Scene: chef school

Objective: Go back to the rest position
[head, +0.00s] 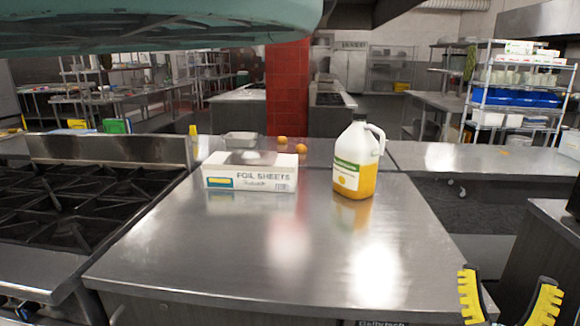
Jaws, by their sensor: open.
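My gripper (508,297) shows at the lower right corner of the head view, with two dark fingers that have yellow pads. The fingers are apart and nothing is between them. It is in front of the steel table's (240,245) right front corner, apart from the objects on the table. The rest of my arm is out of view here.
On the table stand a foil sheets box (249,178) and a jug with yellow liquid (357,160). Behind the box are a metal pan (241,139) and two orange round items (282,140). A black stove (75,205) adjoins at left. The table's front half is clear.

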